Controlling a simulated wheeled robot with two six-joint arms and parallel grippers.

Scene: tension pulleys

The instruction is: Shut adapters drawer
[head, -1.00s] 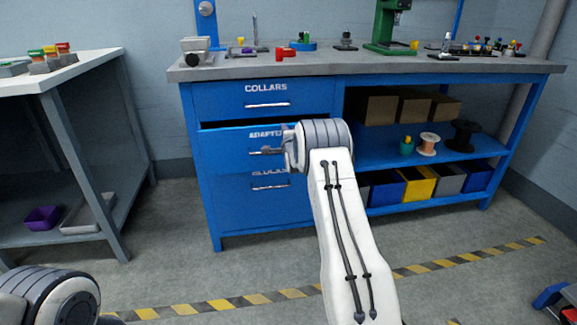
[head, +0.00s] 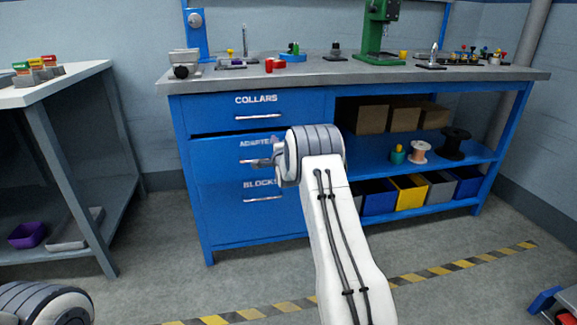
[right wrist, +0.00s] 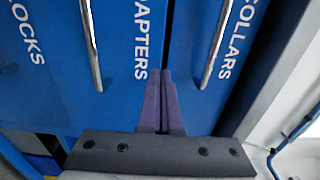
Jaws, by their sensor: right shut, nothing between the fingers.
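The blue adapters drawer (head: 215,151) is the middle drawer of the bench. A thin dark gap shows along its top edge, so it looks nearly flush, perhaps slightly out. Its bar handle (right wrist: 91,45) is clear of my fingers in the right wrist view. My right gripper (right wrist: 163,73) is shut and empty, its fingertips at the drawer's front near the edge beside the collars drawer. Whether they touch is unclear. In the head view my right gripper (head: 266,161) is partly hidden by my wrist. My left gripper is out of view.
The collars drawer (head: 220,112) above and the blocks drawer (head: 225,210) below look closed. Open shelves (head: 375,152) with boxes, spools and bins lie to the right. A grey side table (head: 85,85) stands at left. The floor in front is clear.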

